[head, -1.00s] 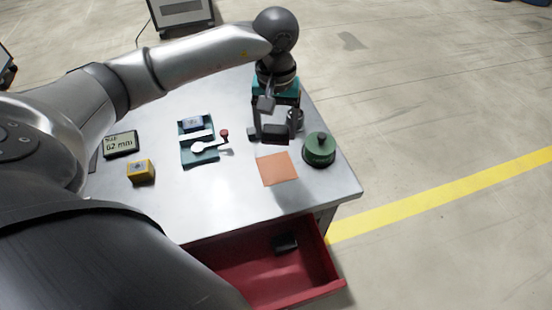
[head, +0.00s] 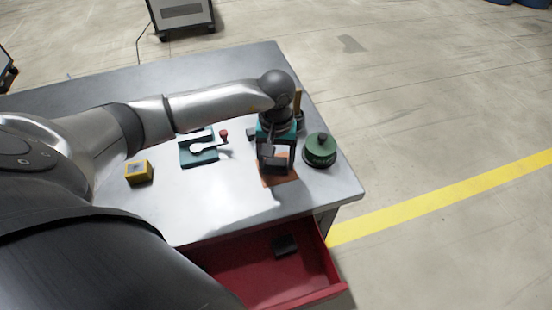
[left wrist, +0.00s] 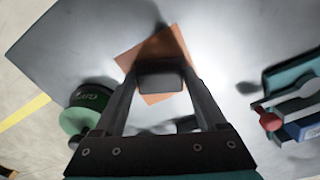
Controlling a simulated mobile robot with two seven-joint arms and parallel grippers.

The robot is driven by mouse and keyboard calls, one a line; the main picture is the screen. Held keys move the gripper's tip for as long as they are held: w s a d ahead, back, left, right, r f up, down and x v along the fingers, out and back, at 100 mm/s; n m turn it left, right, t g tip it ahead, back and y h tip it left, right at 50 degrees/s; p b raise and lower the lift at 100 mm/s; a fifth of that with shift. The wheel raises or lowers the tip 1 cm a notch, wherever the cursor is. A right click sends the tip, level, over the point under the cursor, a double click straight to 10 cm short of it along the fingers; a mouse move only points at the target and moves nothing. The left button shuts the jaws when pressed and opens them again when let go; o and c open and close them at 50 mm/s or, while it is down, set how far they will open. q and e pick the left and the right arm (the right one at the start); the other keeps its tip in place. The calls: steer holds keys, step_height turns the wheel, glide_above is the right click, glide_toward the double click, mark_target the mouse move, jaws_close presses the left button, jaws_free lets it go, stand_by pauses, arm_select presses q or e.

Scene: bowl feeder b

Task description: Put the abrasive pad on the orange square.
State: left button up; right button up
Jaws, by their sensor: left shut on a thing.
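My left gripper (head: 275,162) is shut on a dark grey block, the abrasive pad (left wrist: 160,79), which sits between the two fingertips. The orange square (head: 284,181) lies flat on the table near its right front, partly hidden by the gripper. It also shows in the left wrist view (left wrist: 152,50), behind the pad, which overlaps it. The pad is over or very near the square; I cannot tell whether it touches it. My right gripper is not in view.
A green round thing with a knob (head: 319,149) stands close right of the square. A teal fixture with a red-knobbed lever (head: 199,153) and a yellow block (head: 138,171) are to the left. Below, a red drawer (head: 245,280) is open with a dark block (head: 285,246) inside.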

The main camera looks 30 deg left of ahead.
mark_target(276, 161)
arm_select(q)
steer(key=shift+f, duration=0.1)
steer(key=o, duration=1.3)
steer(key=shift+r, duration=0.3)
step_height(276, 161, up, 12)
steer(key=shift+f+p, duration=0.15)
steer(key=shift+p, duration=0.45)
